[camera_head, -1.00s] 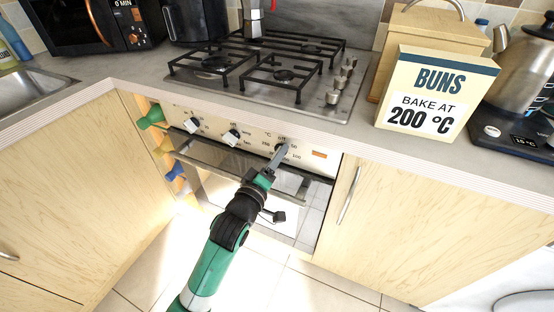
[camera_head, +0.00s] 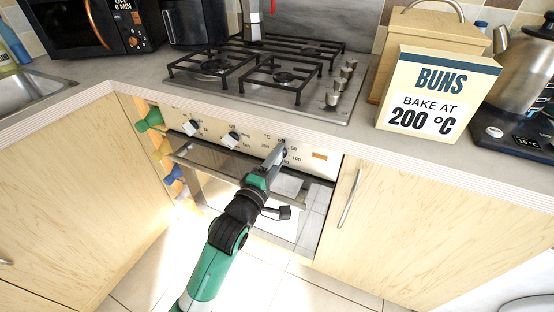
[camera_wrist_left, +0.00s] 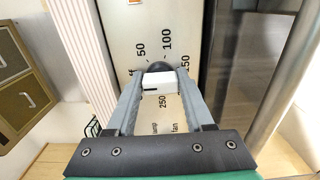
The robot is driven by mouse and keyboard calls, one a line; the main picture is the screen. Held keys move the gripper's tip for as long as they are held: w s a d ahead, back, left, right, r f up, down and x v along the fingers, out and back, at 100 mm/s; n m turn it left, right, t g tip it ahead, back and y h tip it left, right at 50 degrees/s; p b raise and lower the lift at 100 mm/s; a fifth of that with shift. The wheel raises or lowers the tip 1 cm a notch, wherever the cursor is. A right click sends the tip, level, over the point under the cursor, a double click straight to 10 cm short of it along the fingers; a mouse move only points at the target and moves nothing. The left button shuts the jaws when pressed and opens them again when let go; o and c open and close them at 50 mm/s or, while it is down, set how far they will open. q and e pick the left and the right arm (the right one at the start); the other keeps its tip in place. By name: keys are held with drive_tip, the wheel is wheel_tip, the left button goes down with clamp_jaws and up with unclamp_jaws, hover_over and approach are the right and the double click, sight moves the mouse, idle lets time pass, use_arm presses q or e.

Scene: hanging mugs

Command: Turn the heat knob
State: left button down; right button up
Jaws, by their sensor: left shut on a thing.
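The heat knob (camera_wrist_left: 158,80) is a white bar on a dark round base, set in the oven's cream panel (camera_head: 210,126) with temperature numbers around it. My left gripper (camera_wrist_left: 157,90) has one grey finger on each side of the white bar, shut on it. In the head view my left gripper (camera_head: 276,156) reaches up to the right-hand knob, which it mostly hides. A box (camera_head: 434,93) on the counter reads "BUNS BAKE AT 200 °C". My right gripper is not in view.
Two more white knobs, a left one (camera_head: 191,127) and a middle one (camera_head: 231,140), sit on the same panel. The oven door handle (camera_head: 205,166) runs below, under my gripper. A gas hob (camera_head: 325,115) is above. The floor in front is clear.

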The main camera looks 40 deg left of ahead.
use_arm(q)
drive_tip(key=shift+c, duration=1.4)
unclamp_jaws()
drive_tip(key=p+v, duration=0.2)
drive_tip(key=v, duration=0.9)
drive_tip(key=shift+s, duration=0.3)
drive_tip(key=shift+d, duration=0.1)
